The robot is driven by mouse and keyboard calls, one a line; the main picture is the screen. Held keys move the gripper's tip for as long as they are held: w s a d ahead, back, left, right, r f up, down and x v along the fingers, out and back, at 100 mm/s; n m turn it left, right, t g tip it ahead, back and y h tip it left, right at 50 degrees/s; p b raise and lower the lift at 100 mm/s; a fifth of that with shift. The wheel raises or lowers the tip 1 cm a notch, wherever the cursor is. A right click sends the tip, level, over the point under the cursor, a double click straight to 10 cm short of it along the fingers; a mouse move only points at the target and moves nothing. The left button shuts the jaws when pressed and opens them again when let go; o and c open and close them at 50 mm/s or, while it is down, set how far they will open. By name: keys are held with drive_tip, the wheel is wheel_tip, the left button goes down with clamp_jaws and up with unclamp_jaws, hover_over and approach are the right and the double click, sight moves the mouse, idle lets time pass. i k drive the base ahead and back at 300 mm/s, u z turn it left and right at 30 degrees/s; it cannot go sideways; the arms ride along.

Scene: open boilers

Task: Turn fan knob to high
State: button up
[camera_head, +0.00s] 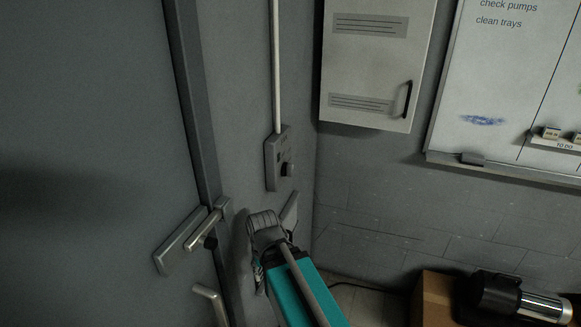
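A grey fan control box (271,165) is mounted on the wall at the middle of the head view, with a white conduit running up from it. Its dark round fan knob (288,169) sticks out from the lower part of the box. The markings are too small to read, so I cannot tell the knob's setting. My gripper (266,228) is below the box, in front of the wall, and apart from the knob. I see it from behind along my teal arm, and its fingertips are not clear. I cannot tell whether it is open or shut.
A grey door with a metal lever handle (189,239) is at the left, close to my gripper. A white wall cabinet (373,64) and a whiteboard (511,82) are at upper right. A cardboard box (432,299) and a black and silver device (512,299) are at lower right.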

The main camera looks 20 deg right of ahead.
sight(288, 168)
drive_tip(key=k, duration=1.9)
drive_tip(key=z, duration=0.25)
drive_tip(key=i, duration=1.65)
drive_tip(key=u, duration=0.05)
